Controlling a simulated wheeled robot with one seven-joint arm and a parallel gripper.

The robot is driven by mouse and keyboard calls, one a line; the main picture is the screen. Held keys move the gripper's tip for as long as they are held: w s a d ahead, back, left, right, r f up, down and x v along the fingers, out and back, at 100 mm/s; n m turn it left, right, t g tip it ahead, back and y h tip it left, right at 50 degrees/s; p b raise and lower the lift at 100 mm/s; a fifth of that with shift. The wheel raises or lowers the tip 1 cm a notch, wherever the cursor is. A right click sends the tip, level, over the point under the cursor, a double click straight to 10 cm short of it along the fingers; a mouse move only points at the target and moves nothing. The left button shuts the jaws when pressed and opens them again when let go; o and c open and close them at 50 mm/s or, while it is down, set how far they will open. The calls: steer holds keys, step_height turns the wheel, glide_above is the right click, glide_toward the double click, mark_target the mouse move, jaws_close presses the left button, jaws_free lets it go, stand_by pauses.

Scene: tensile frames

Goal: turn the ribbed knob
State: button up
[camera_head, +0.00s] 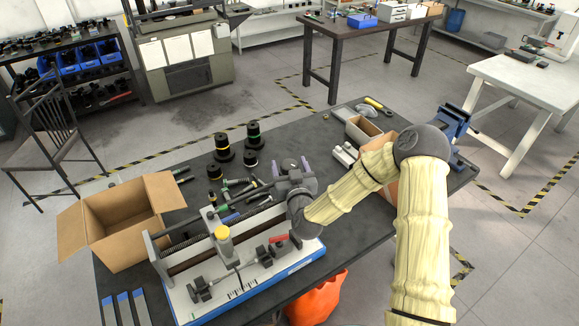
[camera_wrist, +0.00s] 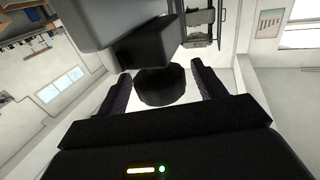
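The ribbed knob (camera_wrist: 161,88) appears to be the dark round part between my gripper's fingers in the wrist view. It sits against a black block (camera_wrist: 146,45) under a larger grey body. My gripper (camera_wrist: 160,84) is open, one finger on each side of the knob, with a visible gap on both sides. In the head view my gripper (camera_head: 291,166) is over the dark table behind the tensile frame (camera_head: 285,276), which has a white and blue base, long screws and a red lever. I cannot make out the knob in the head view.
An open cardboard box (camera_head: 125,228) stands left of the frame. Black cylinders (camera_head: 223,149) and small tools lie behind it. A small open box (camera_head: 362,131) and a blue vise (camera_head: 452,121) are at the right. An orange object (camera_head: 318,298) is below the table's front edge.

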steer(key=shift+s, duration=0.1)
steer(key=shift+s+d+f+b, duration=0.15)
steer(key=shift+s+b, duration=0.15)
steer(key=shift+s, duration=0.3)
steer(key=p+v, duration=0.9)
steer(key=v, duration=0.7)
stand_by(0.4)
stand_by(0.6)
